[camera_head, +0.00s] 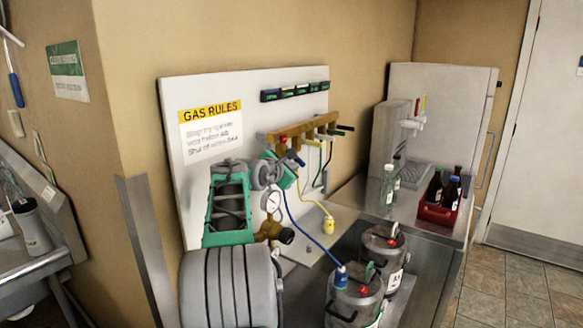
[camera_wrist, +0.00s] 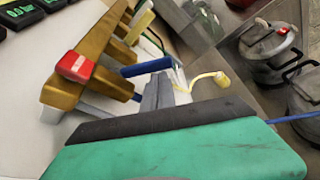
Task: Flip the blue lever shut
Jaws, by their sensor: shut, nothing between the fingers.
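The blue lever (camera_wrist: 147,67) sticks out sideways from the brass manifold (camera_wrist: 98,50) in the wrist view. In the head view the blue lever (camera_head: 295,158) shows as a short bar below the manifold (camera_head: 300,130), near my green gripper body. My gripper (camera_wrist: 158,88) is shut and empty. Its grey fingertips are just below the blue lever in the wrist view; I cannot tell whether they touch it. In the head view the fingertips are too small to make out clearly.
A red block (camera_wrist: 76,66) sits on the manifold's near end. Other levers, such as a black one (camera_head: 345,127), stand farther along. A blue hose (camera_head: 300,222) and a yellow hose (camera_head: 306,197) hang below.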

